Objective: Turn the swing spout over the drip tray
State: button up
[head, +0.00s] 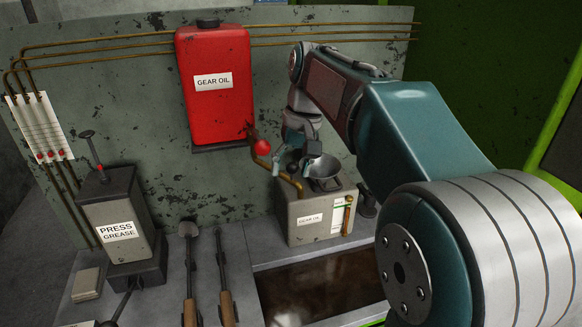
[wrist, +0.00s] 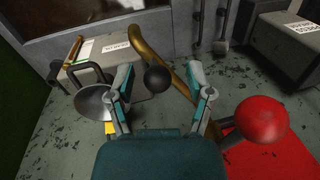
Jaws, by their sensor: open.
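The swing spout is a brass pipe (head: 290,181) that runs from under the red gear oil tank (head: 215,85) and bends down by the grey gear oil box. In the wrist view the spout (wrist: 151,48) passes beyond a black ball knob (wrist: 157,79). My gripper (head: 294,160) is open at the spout. In the wrist view my gripper (wrist: 161,70) has its fingers on either side of the knob, with gaps showing. A shallow basin with a brown, wet-looking floor (head: 320,285), perhaps the drip tray, lies in front of the box.
A grey funnel (head: 323,170) stands on the gear oil box (head: 305,215), right of the spout. A red ball (head: 262,147) is close left of my gripper. The press grease unit (head: 115,225) and two wooden-handled tools (head: 222,270) stand left. Pipes cross the wall above.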

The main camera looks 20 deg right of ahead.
jog(key=shift+d, duration=0.1)
jog(key=shift+c, duration=0.3)
grip_shut()
jog(key=shift+s+a+f+m, duration=0.1)
jog(key=shift+s+a+m, duration=0.25)
jog(key=shift+a+m, duration=0.4)
jog(key=shift+o, duration=0.3)
grip_release()
jog(key=shift+d, duration=0.1)
